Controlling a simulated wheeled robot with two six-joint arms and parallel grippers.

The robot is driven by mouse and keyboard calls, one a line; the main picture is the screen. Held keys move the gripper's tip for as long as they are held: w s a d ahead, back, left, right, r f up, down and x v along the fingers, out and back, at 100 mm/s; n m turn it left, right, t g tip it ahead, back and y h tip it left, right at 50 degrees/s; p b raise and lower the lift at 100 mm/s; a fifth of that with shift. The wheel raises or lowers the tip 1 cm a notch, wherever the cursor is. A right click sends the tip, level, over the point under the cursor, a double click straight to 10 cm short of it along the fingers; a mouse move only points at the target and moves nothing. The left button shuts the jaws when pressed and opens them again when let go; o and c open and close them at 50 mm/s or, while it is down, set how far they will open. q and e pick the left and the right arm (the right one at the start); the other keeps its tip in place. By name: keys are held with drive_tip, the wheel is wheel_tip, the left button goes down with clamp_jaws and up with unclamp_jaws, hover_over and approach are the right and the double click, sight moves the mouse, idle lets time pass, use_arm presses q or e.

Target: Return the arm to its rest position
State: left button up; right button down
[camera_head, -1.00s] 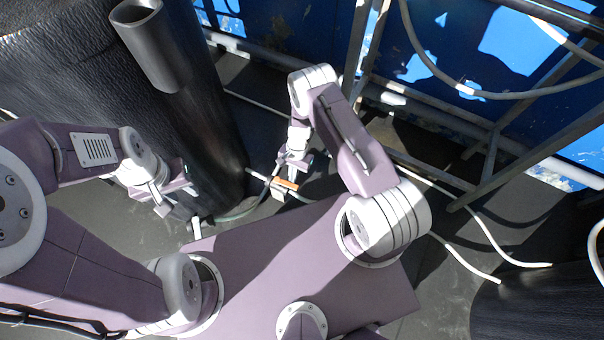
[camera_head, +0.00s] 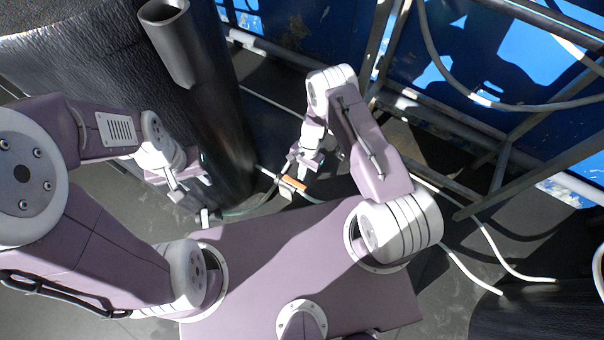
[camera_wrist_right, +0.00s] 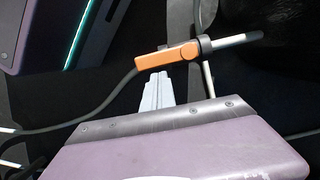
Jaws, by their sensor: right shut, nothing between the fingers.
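My right arm reaches down past the front of my base, and its gripper (camera_head: 304,162) is low, beside an orange-handled clip (camera_head: 293,182). In the right wrist view the gripper's pale fingers (camera_wrist_right: 156,90) are shut together with nothing between them. Their tips point at the orange clip (camera_wrist_right: 168,56), just short of it or touching; I cannot tell which. The clip has a dark cable at one end and a pale metal rod at the other. My left gripper (camera_head: 183,186) hangs at the left, in front of the black tank; its finger gap is unclear.
A large black ribbed tank (camera_head: 80,55) with a dark upright pipe (camera_head: 180,45) stands at the left. A metal frame (camera_head: 500,160) and blue panels (camera_head: 530,55) are at the right. Pale hoses (camera_head: 490,240) lie on the floor, and a black vessel (camera_head: 540,310) is at lower right.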

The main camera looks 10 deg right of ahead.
drive_tip(key=p+v, duration=0.5)
drive_tip(key=v, duration=0.3)
drive_tip(key=shift+r+p, duration=0.15)
drive_tip(key=shift+p, duration=0.25)
drive_tip(key=shift+w, duration=0.1)
